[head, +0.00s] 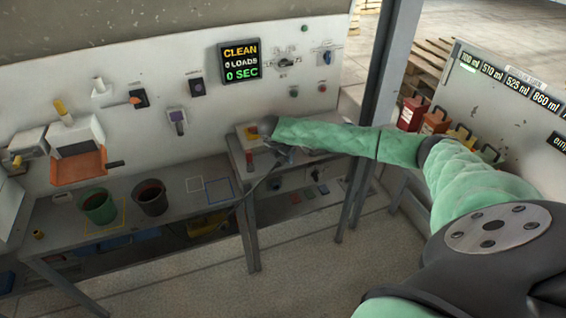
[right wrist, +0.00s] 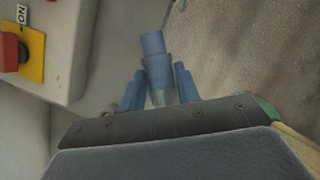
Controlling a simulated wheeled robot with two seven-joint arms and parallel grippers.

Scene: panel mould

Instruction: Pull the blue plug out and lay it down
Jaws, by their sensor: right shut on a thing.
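The blue plug (right wrist: 154,62) shows in the right wrist view as a stepped blue cylinder pointing away from me. My right gripper (right wrist: 160,92) is shut on it, with one blue finger on each side. The plug's far end is in view, and I see no socket around it. I cannot make out the plug clearly there. My left gripper is not in view.
In the head view, a green bucket (head: 99,206) and a dark bucket (head: 150,198) stand on the left bench. A blue outlined square (head: 218,190) on that bench is empty.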

